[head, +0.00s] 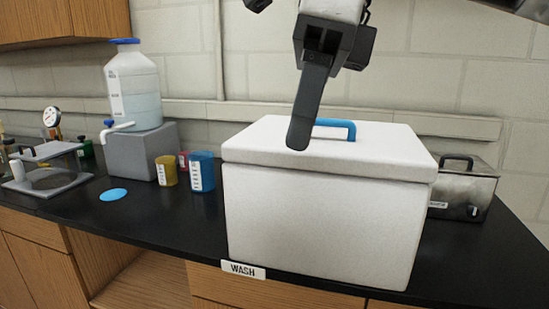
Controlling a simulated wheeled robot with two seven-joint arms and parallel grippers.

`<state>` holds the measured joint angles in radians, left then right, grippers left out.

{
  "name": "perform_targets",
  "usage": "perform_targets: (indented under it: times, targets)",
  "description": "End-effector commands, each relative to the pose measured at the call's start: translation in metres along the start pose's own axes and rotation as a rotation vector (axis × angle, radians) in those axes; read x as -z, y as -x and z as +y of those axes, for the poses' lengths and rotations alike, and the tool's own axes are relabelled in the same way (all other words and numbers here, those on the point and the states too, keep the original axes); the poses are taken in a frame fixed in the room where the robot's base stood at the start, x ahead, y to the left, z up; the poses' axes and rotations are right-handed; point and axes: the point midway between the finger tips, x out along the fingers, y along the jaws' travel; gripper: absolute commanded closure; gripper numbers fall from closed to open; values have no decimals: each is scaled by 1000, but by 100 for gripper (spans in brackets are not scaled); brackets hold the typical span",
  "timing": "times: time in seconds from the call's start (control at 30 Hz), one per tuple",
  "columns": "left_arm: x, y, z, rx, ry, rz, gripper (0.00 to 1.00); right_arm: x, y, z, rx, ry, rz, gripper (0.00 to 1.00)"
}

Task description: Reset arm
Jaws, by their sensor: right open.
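My right gripper (303,128) hangs down from the top of the head view, in front of the white box (318,225) and its lid (275,140). One long dark finger shows clearly, its tip over the lid's front left part; the other finger is hard to make out. The gripper is open and I see nothing held in it. The lid lies on the box, and its blue handle (351,130) is partly hidden behind the finger. I cannot tell whether the finger touches the lid. A small dark part at the top edge is too cut off to identify; my left gripper is not clearly seen.
On the black bench (150,220) stand a water jug (135,90) on a grey block (140,152), a yellow cup (166,170), a blue cup (203,172) and a metal box (468,187). The WASH label (243,269) marks the front edge.

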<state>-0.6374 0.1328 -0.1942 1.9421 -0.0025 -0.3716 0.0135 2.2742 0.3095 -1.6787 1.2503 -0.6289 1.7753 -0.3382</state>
Motion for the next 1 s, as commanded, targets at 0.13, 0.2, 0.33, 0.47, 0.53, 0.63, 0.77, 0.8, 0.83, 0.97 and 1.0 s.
perform_targets:
  times: [0.13,0.2,0.33,0.47,0.53,0.63,0.77,0.8,0.83,0.97,1.0]
  targets:
    - [-4,2,1,-1,2,-9,1,-29,-49,-2,-176,32,-122,59]
    - [-6,2,1,-2,2,-11,1,-45,-73,2,-286,35,-207,59]
    - [-6,2,2,-3,2,-13,1,-79,-113,16,-544,1,-418,59]
    - [-7,2,3,-4,2,-14,1,-106,-132,26,-811,-101,-646,59]
    - [-7,2,3,-5,2,-15,1,-116,-135,25,-952,-184,-770,59]
    - [-7,2,4,-6,2,-16,1,-123,-136,15,-1149,-337,-940,59]
    - [-8,2,4,-7,2,-17,1,-118,-142,-17,-1386,-592,-1151,59]
    - [-8,2,4,-7,2,-17,1,-112,-146,-30,-1453,-682,-1213,59]
    - [-8,2,4,-7,2,-17,1,-107,-150,-41,-1501,-756,-1258,59]
    - [-8,2,4,-7,2,-17,1,-73,-182,-91,-1688,-1104,-1436,59]
    - [-8,2,4,-7,2,-17,1,-58,-197,-106,-1737,-1225,-1483,59]
